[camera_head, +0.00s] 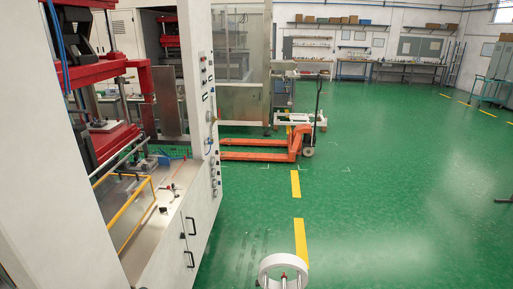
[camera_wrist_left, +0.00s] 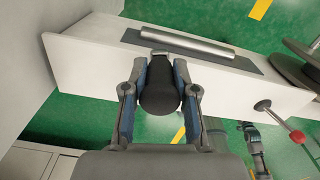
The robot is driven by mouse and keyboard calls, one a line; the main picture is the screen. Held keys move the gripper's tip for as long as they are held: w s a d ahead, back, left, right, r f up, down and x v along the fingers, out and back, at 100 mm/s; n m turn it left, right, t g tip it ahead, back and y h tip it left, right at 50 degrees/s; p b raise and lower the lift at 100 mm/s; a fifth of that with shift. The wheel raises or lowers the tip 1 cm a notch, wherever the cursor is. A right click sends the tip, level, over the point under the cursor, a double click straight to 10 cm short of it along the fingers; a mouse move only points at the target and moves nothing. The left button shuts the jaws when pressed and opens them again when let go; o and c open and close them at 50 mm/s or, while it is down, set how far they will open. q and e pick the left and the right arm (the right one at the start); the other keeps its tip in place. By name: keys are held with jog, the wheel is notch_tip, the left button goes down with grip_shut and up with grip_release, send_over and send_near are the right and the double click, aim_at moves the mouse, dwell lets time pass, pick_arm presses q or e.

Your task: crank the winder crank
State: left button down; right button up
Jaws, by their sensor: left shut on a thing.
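In the left wrist view, the black grip of the winder crank (camera_wrist_left: 160,90) stands out toward the camera, between the two fingers of my left gripper (camera_wrist_left: 160,103). The gripper is shut on this grip, with a blue-lined finger on each side. The rest of the crank is mostly hidden behind the grip and the fingers. What seems to be my right gripper (camera_wrist_left: 250,135) shows small at the lower right of the same view; its fingers are too unclear to read. Neither gripper shows in the head view.
A white winder body (camera_wrist_left: 95,65) carries a silver roller (camera_wrist_left: 188,45). A red-knobbed lever (camera_wrist_left: 297,136) and grey discs (camera_wrist_left: 300,70) are at its right.

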pick_arm(q)
jog(key=shift+s+d+f, duration=0.1)
jog(key=shift+d, duration=0.95)
jog(key=shift+s+d+p, duration=0.2)
jog(key=shift+d+p, duration=0.1)
jog(key=shift+d, duration=0.2)
jog(key=shift+s+d+p, duration=0.15)
jog(key=shift+d+p, duration=0.1)
jog(key=shift+d, duration=0.25)
